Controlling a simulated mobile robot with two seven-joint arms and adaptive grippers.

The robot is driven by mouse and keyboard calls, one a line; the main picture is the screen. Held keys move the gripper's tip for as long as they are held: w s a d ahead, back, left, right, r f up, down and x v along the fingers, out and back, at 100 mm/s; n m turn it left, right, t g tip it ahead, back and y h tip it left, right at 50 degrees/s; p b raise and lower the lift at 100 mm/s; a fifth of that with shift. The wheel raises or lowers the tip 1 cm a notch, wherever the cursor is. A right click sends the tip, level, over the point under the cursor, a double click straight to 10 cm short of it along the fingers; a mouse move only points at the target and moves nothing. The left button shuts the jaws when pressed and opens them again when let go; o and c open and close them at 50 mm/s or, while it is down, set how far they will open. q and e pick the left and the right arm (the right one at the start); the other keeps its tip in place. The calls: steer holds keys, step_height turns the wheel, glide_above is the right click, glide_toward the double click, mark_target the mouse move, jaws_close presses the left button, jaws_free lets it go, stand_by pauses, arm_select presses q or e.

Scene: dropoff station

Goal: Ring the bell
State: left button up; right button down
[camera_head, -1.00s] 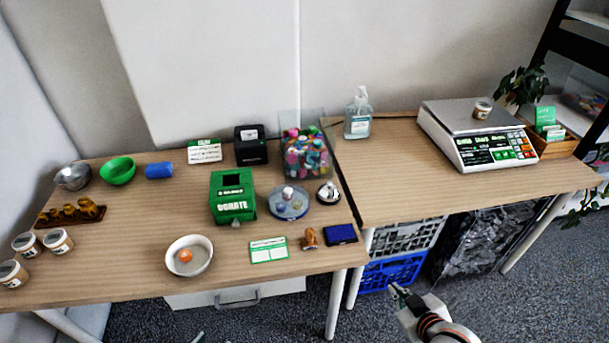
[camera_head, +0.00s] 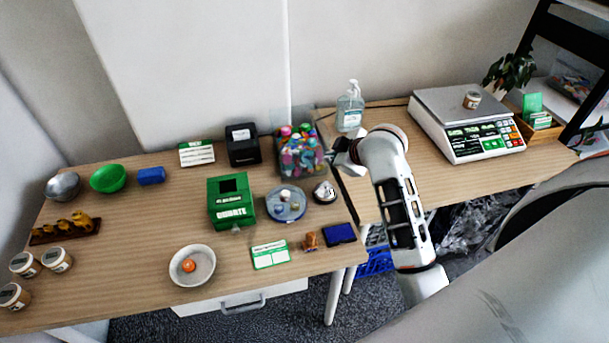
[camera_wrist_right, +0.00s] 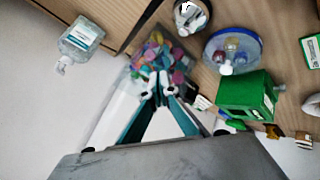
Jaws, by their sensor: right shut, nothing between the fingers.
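The bell (camera_head: 324,192), a small silver dome on a dark base, stands on the left table near its right edge. In the right wrist view the bell (camera_wrist_right: 191,15) is at the top, partly cut off by the frame edge. My right gripper (camera_head: 336,158) is above the table, behind and slightly right of the bell in the head view, apart from it. In the wrist view the fingertips (camera_wrist_right: 158,93) are together and hold nothing, with the bin of colourful items behind them. My left gripper is not in view.
A clear bin of colourful items (camera_head: 298,152) stands close beside the gripper. A round blue tray (camera_head: 287,216) is left of the bell, with a green donation box (camera_head: 231,202) beyond. A sanitizer bottle (camera_head: 350,108) and scale (camera_head: 470,138) are at the right.

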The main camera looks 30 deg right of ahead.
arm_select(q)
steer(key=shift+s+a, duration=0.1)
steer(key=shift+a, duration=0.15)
arm_select(e)
steer(key=shift+w+a+r, duration=0.2)
steer(key=shift+w+r, duration=0.2)
steer(key=shift+r, duration=0.1)
glide_above(327, 184)
step_height(327, 184, down, 7)
steer(key=shift+f, duration=0.1)
steer(key=shift+f+b, duration=0.45)
steer(key=shift+f, duration=0.35)
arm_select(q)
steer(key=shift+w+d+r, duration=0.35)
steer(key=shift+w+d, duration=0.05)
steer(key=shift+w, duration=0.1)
